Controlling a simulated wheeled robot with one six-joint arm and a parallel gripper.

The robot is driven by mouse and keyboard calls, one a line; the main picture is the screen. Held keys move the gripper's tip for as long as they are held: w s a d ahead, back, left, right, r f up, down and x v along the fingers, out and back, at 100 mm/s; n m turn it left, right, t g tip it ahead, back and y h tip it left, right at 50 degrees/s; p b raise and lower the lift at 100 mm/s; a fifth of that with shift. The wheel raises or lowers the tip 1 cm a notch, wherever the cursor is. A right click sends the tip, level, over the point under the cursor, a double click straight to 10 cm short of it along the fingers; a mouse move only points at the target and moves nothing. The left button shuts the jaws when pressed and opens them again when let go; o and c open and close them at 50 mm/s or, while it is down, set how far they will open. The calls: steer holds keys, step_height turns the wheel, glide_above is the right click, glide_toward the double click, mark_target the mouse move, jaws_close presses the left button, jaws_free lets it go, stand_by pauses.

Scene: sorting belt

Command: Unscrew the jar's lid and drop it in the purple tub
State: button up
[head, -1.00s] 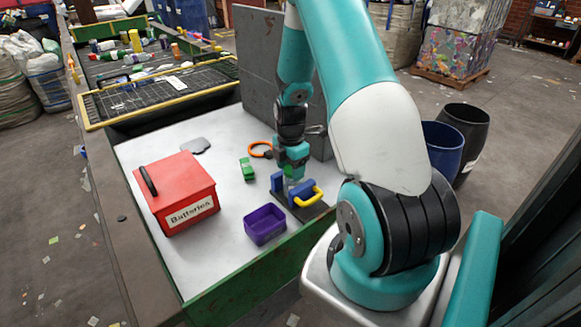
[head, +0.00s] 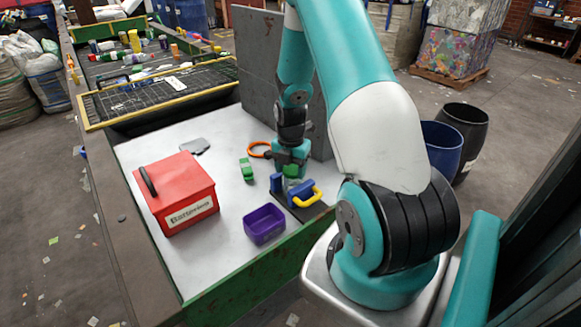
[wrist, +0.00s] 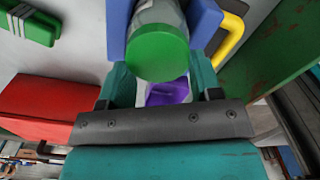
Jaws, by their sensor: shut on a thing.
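The jar (wrist: 158,12) is clear and stands between the blue jaws of a clamp (head: 276,182) with a yellow handle. Its green lid (wrist: 157,53) faces my wrist camera, in line with the jar; I cannot tell how loose it is. My gripper (head: 291,167) is above the clamp, pointing down, its teal fingers shut on the lid's sides. In the head view the lid and jar are mostly hidden by the gripper. The purple tub (head: 250,231) stands open on the table, left of and nearer than the clamp. Part of it shows in the wrist view (wrist: 168,93).
A red batteries box (head: 180,190) stands at the left of the table. A grey panel (head: 262,75) rises at the back. The table between box and tub is clear.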

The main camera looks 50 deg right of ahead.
mark_target(290, 170)
steer(key=shift+w+n, duration=0.25)
steer(key=shift+n, duration=0.05)
steer(key=shift+n, duration=0.4)
steer(key=shift+o, duration=0.2)
steer(key=n, duration=0.5)
steer(key=shift+w+a, duration=0.1)
steer(key=shift+w, duration=0.05)
steer(key=o, duration=1)
steer(key=shift+c, duration=0.2)
steer(key=shift+r+p, duration=0.25)
steer(key=shift+p, duration=0.15)
steer(key=shift+s+r+p, duration=0.2)
steer(key=shift+r+p, duration=1.55)
steer(key=shift+r, duration=0.55)
